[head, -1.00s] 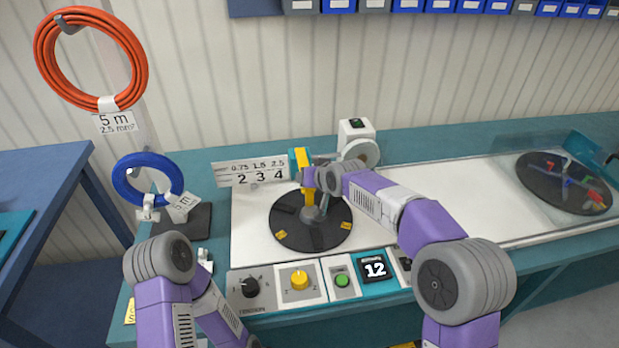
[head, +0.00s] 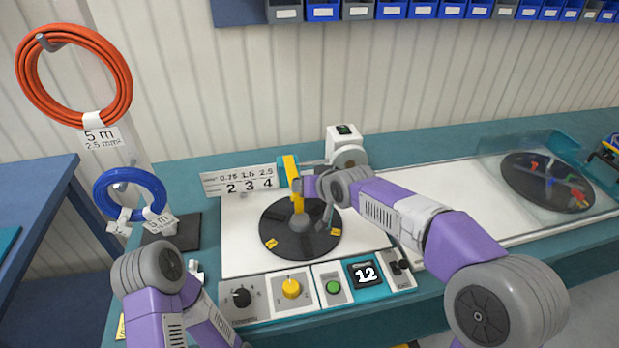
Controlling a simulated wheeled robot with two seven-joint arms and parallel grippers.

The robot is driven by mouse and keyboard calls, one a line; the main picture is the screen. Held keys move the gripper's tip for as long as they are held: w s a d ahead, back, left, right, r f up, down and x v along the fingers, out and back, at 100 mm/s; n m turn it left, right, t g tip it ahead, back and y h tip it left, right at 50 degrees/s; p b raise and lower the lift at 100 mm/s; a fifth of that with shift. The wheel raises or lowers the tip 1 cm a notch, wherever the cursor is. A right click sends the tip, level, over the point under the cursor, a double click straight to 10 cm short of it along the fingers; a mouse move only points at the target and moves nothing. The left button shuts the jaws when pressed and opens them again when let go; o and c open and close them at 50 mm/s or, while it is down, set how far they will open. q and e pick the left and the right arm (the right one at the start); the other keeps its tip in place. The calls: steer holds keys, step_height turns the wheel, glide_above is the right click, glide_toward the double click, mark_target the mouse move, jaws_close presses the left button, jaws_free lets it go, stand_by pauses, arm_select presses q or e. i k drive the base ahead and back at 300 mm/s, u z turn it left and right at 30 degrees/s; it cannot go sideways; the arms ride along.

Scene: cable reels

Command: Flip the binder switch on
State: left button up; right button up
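A white unit (head: 342,141) stands at the back of the machine, with a small dark switch with a green mark (head: 344,129) on its top. No label there reads "binder", so I cannot tell whether this is the binder switch. A black toggle (head: 398,267) also sits at the right end of the front panel; its position is unclear. My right gripper (head: 303,187) is beside the yellow post over the black reel disc, in front of and below the white unit; its fingers are too small to read.
The black disc (head: 277,228) has a yellow and teal arm (head: 290,168) over it. The front panel holds a black knob (head: 241,297), yellow knob (head: 291,288), green button (head: 333,287) and display reading 12 (head: 365,273). A blue coil (head: 103,205) hangs at left.

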mark_target(404, 264)
steer(key=k, duration=1)
